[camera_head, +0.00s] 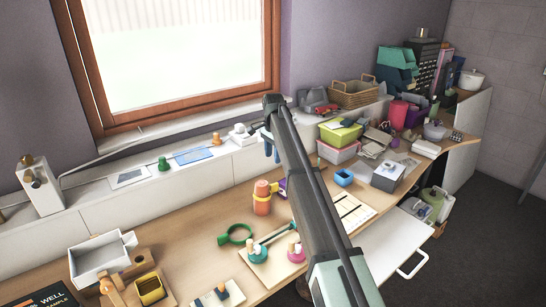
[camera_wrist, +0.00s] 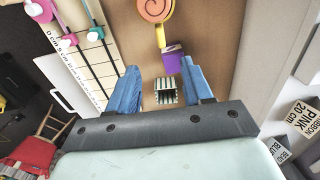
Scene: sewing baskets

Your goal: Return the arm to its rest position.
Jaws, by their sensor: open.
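My gripper (camera_head: 271,150) is at the end of my raised arm, above the back of the desk near the window in the head view. In the wrist view its two blue fingers (camera_wrist: 162,85) stand apart, open, with nothing gripped. A small dark-and-white striped object (camera_wrist: 166,92) shows in the gap between them, seemingly below on the desk. A purple container (camera_wrist: 172,58) lies just beyond the fingertips in that view. My arm hides part of the desk in the head view.
A white bin (camera_head: 97,262) stands at left. Baskets, including a wicker one (camera_head: 353,94), crowd the back right. A white drawer (camera_head: 393,246) is pulled out.

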